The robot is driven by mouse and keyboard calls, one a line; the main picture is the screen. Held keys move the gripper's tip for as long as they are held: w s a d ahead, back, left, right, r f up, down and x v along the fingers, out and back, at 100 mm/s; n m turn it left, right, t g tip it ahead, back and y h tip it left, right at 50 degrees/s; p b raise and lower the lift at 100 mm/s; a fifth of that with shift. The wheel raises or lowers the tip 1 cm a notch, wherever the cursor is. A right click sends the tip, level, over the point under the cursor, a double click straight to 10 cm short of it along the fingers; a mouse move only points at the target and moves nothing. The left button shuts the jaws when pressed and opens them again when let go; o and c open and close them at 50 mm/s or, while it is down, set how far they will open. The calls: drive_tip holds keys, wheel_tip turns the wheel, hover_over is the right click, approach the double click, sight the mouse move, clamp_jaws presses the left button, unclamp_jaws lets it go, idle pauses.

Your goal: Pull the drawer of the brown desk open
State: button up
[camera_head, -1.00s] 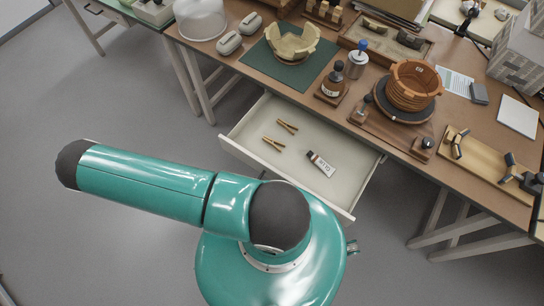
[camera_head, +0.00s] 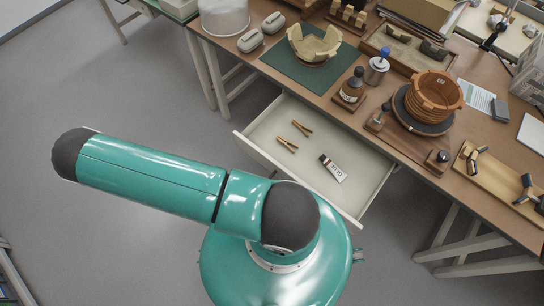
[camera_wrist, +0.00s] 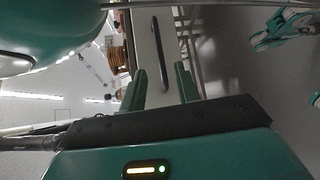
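The brown desk (camera_head: 405,75) runs across the upper right of the head view. Its pale drawer (camera_head: 298,180) stands pulled out well past the desk edge, with its inside in plain sight. In the wrist view, the pale drawer front (camera_wrist: 143,35) shows with a dark bar handle (camera_wrist: 158,50) ahead of the fingers. The handle appears beyond the fingertips; the exact gap is hard to judge. In the head view the gripper and drawer handle are hidden.
In the drawer lie two brass-coloured clip-like items (camera_head: 287,144) and a labelled tube (camera_head: 333,168). Grey floor (camera_head: 130,110) is clear at left.

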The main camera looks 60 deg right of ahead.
drive_tip(key=v, duration=0.5)
idle(0.4)
drive_tip(key=w+a+r+n+t+y, duration=0.1)
drive_tip(key=w+a+r+t+y, duration=0.2)
drive_tip(key=r, duration=0.5)
drive_tip(key=w+a+r+n+t+y, duration=0.1)
drive_tip(key=w+a+r+t+y, duration=0.1)
drive_tip(key=w+r, duration=0.4)
drive_tip(key=w+a+r+n+t+y, duration=0.1)
drive_tip(key=w+a+r+t+y, duration=0.15)
drive_tip(key=r, duration=0.65)
drive_tip(key=s+r+n+t+y, duration=0.1)
drive_tip(key=r+t, duration=0.4)
drive_tip(key=r, duration=0.6)
drive_tip(key=s+r+n+t+y, duration=0.2)
drive_tip(key=r+t, duration=0.4)
drive_tip(key=r, duration=0.5)
drive_tip(key=s+n, duration=0.1)
drive_tip(key=n, duration=0.1)
drive_tip(key=shift+s+d+n, duration=0.3)
drive_tip(key=shift+s+d, duration=0.1)
drive_tip(key=shift+r, duration=0.1)
